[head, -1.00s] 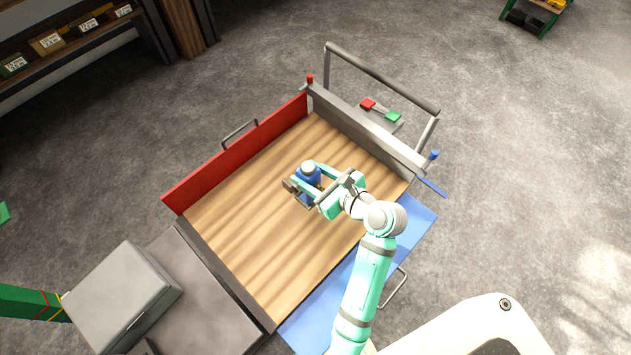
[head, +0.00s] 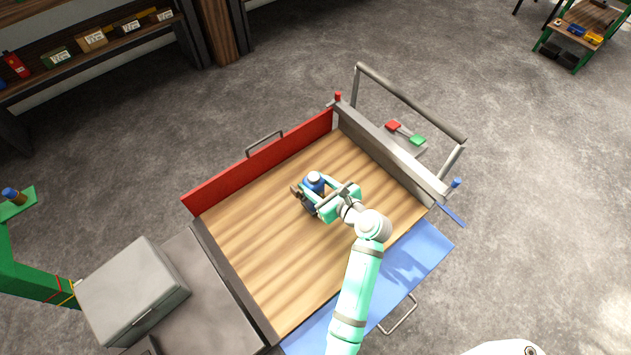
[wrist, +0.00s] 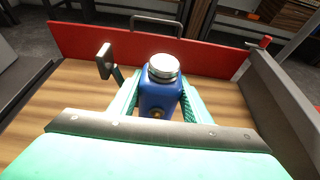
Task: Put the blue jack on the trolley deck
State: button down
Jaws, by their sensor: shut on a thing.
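The blue jack (head: 313,185) with a silver round top is over the wooden trolley deck (head: 270,255). My gripper (head: 318,190) is shut on the jack, with a green finger on each side of it. In the wrist view the jack (wrist: 161,95) stands upright between the fingers. Its base is hidden by my gripper, so I cannot tell whether it touches the deck.
A red side panel (head: 262,162) stands along the deck's far side. A blue panel (head: 420,255) is folded down on the near side. A grey handle frame (head: 410,98) is at the right end, and a grey box (head: 132,290) is at the left end.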

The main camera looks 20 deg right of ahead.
jog(key=shift+f, duration=0.95)
jog(key=c, duration=1)
grip_release()
jog(key=shift+f, duration=0.1)
